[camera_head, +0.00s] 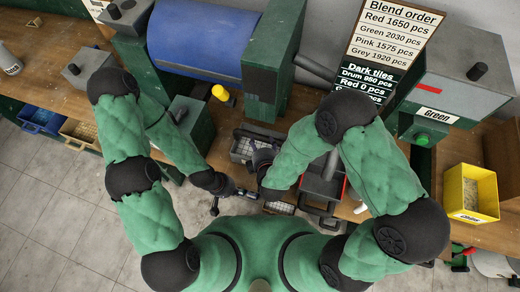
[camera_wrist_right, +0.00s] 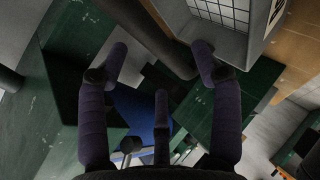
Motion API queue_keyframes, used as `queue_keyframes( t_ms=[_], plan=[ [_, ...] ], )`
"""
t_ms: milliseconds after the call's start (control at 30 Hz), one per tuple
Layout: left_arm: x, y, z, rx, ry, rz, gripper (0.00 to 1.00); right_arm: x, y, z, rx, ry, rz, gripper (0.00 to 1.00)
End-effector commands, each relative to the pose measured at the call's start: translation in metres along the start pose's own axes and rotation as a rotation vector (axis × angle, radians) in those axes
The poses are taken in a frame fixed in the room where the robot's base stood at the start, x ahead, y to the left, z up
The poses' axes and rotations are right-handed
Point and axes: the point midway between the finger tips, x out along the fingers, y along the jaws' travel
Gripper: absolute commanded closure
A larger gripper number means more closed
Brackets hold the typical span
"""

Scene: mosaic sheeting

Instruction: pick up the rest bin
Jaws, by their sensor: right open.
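I cannot tell for certain which container is the rest bin, as no label that I can read says so. A yellow bin (camera_head: 456,190) with a small, hard-to-read label stands on the right bench, away from both grippers. My right gripper (camera_head: 260,155) is open at the centre, next to a grey tray (camera_head: 240,150) with a white grid. In the right wrist view its dark purple fingers (camera_wrist_right: 160,58) are spread with nothing between them. My left gripper (camera_head: 232,197) is just below and left of it, small and dark; its jaws are unclear.
A dark box with red edges (camera_head: 322,186) is right of centre, partly behind my right arm. Blue (camera_head: 38,121) and tan (camera_head: 78,132) bins sit at left. A blue drum (camera_head: 205,40) and green machine frame (camera_head: 277,60) stand behind. Tiled floor (camera_head: 50,215) is clear at lower left.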

Motion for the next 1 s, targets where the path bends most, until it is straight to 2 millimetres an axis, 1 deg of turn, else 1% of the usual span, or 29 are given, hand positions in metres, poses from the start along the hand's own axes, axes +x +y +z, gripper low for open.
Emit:
queue_keyframes(
  t_ms=[233, 400, 533, 633, 800, 867, 900, 967, 1000],
  plan=[
    [0.006, -0.002, 0.000, 0.000, 0.000, 0.000, 1.00, 0.014, 0.001, 0.000, 0.002, -0.001, 0.001, 0.35],
    [0.017, -0.006, -0.001, 0.000, 0.000, 0.000, 1.00, 0.037, 0.002, 0.000, 0.002, -0.001, 0.001, 0.35],
    [0.022, -0.008, -0.001, 0.000, 0.000, 0.000, 1.00, 0.053, 0.002, -0.001, 0.003, 0.000, -0.001, 0.35],
    [0.023, -0.008, -0.001, 0.000, 0.000, 0.000, 1.00, 0.057, 0.003, -0.001, 0.002, 0.000, -0.002, 0.35],
    [0.022, -0.008, -0.001, 0.000, 0.000, 0.000, 1.00, 0.056, 0.004, -0.002, 0.001, 0.001, -0.001, 0.35],
    [0.022, -0.008, -0.001, 0.000, 0.000, 0.000, 1.00, 0.056, 0.004, -0.002, 0.001, 0.001, -0.001, 0.52],
    [0.022, -0.008, -0.001, 0.000, 0.000, 0.000, 1.00, 0.056, 0.004, -0.002, 0.001, 0.001, -0.001, 0.63],
    [0.022, -0.008, -0.001, 0.000, 0.000, 0.000, 1.00, 0.056, 0.004, -0.002, 0.002, 0.001, -0.001, 0.80],
    [0.022, -0.008, -0.001, 0.000, 0.000, 0.000, 1.00, 0.056, 0.004, -0.001, 0.002, 0.001, -0.001, 0.91]
  ],
)
